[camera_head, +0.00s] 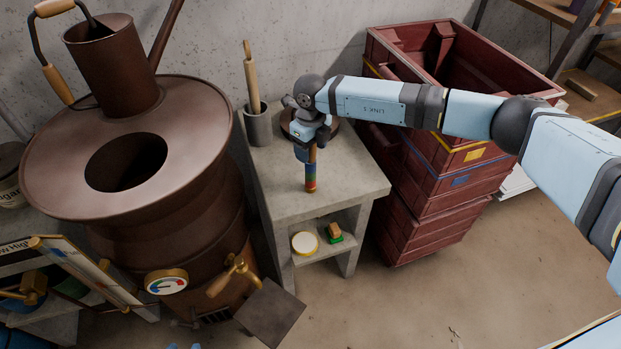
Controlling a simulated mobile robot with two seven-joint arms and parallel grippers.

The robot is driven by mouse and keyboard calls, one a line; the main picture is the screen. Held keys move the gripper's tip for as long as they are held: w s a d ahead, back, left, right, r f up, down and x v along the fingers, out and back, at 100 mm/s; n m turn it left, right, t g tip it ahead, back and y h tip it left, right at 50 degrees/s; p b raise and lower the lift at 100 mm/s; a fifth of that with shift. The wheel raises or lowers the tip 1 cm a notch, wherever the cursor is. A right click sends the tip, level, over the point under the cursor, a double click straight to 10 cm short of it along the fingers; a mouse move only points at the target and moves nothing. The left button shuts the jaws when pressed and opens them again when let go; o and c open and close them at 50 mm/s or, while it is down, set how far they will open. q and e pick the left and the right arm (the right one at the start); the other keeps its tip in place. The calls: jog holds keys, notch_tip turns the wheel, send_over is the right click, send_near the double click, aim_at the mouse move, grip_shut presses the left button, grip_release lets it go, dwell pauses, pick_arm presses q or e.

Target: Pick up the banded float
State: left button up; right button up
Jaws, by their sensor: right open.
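The banded float (310,179) is a slim upright piece with coloured bands, among them green, red and blue. It stands near the front of a grey stone-like table. My right gripper (309,150) points down over its upper end, with the fingers at its brown top part. The gripper is open, and its fingers partly hide that top. I cannot tell whether they touch it.
On the table (345,187) stand a grey cup (258,128) with a wooden tool and a round brown dish (333,127), partly behind my gripper. A big brown boiler (190,150) is close on the left. Stacked red crates (425,205) stand on the right. The shelf below holds small items.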

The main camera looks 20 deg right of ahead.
jog(key=shift+f, duration=0.25)
grip_shut()
jog(key=shift+r, duration=0.1)
